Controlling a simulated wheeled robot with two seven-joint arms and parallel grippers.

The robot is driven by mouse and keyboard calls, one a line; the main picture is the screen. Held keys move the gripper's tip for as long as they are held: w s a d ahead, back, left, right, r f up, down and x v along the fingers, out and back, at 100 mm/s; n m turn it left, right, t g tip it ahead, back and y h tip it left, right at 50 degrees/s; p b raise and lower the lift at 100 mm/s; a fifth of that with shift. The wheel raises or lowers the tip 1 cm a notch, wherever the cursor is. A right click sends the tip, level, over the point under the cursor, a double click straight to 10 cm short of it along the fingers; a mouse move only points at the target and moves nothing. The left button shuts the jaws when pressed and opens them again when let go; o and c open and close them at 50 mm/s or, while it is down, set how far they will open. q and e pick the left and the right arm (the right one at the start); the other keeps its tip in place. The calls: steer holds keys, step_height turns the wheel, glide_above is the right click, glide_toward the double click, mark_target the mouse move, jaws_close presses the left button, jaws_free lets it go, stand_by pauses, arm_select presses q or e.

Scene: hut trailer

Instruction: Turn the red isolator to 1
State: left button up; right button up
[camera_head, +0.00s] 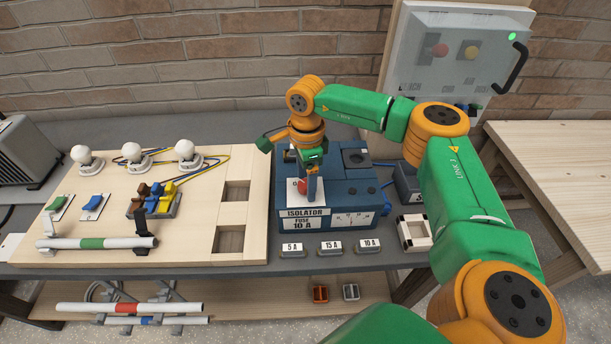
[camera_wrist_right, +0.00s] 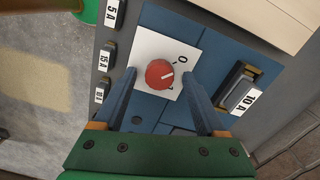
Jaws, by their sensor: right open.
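The red isolator (camera_wrist_right: 160,74) is a round knob with a white pointer line, on a white plate (camera_wrist_right: 147,48) marked 0. The pointer lies toward the right in the right wrist view, near the 0 side. The knob sits on the blue box (camera_head: 345,190) labelled ISOLATOR and shows only partly in the head view (camera_head: 302,186). My right gripper (camera_wrist_right: 159,76) is open, pointing down, its blue fingers on either side of the knob with gaps visible. My left gripper is out of view.
Fuses marked 5 A (camera_head: 292,249), 15 A (camera_head: 330,248) and 10 A (camera_head: 368,245) lie in front of the box. A wooden board (camera_head: 150,200) with bulbs and switches is at left. A grey panel (camera_head: 455,65) with a handle stands behind. A wooden table (camera_head: 560,170) is at right.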

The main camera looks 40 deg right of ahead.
steer(key=shift+w+f, duration=0.1)
steer(key=shift+w, duration=0.15)
steer(key=shift+c, duration=0.4)
steer(key=shift+a, duration=0.1)
steer(key=c, duration=0.3)
steer(key=shift+s, duration=0.25)
jaws_close()
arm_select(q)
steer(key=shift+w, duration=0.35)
